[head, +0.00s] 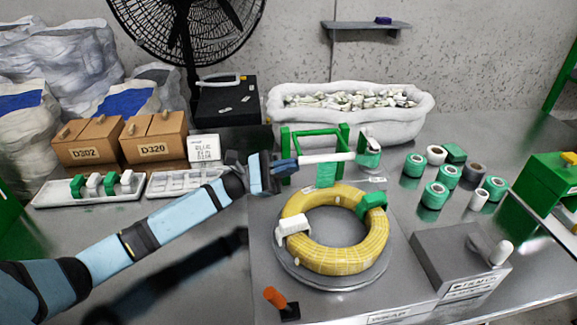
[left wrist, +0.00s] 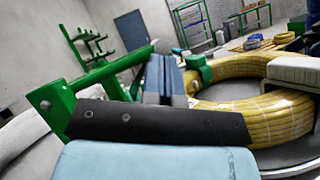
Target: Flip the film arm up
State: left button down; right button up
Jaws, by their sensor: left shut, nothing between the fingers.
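The green stand (head: 346,135) rises behind the coil. A pale horizontal bar (head: 327,158) crosses its front, and a green piece (head: 326,175) hangs below. A green-and-white film roll (head: 368,155) is at the bar's right end. I take this bar to be the film arm; it lies about level. My left gripper (head: 288,166) is at the bar's left end; contact is unclear. In the left wrist view its fingers (left wrist: 165,78) are together and empty, beside a green bar (left wrist: 115,69). The yellow coil (head: 381,245) lies on the round plate. My right gripper is not in view.
A grey box (head: 440,262) with a white-knobbed lever (head: 500,252) stands front right. An orange-handled lever (head: 275,298) is at the front. Several green rolls (head: 434,195) stand at right.

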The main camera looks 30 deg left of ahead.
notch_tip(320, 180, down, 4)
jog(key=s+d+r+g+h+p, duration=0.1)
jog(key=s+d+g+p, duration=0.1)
jog(key=p, duration=0.1)
pick_arm(q)
jog(key=w+a+r+n+t+y+p, duration=0.2)
jog(key=r+n+t+y+p, duration=0.2)
jog(key=n, duration=0.6)
jog(key=w+a+r+n+t+y+p, duration=0.1)
jog(key=w+r+n+t+y+p, duration=0.2)
jog(key=n, duration=0.7)
jog(key=w+a+r+n+t+y+p, duration=0.2)
jog(key=r+n+t+y+p, duration=0.3)
jog(key=n, duration=0.5)
jog(key=shift+w+a+r+y+p, duration=0.15)
jog(key=shift+y+p, duration=0.5)
jog(key=shift+p, duration=0.3)
jog(key=shift+w+a+r+y+p, duration=0.1)
jog(key=shift+a+y+p, duration=0.05)
jog(key=shift+y+p, duration=0.65)
jog(key=shift+w+a, duration=0.1)
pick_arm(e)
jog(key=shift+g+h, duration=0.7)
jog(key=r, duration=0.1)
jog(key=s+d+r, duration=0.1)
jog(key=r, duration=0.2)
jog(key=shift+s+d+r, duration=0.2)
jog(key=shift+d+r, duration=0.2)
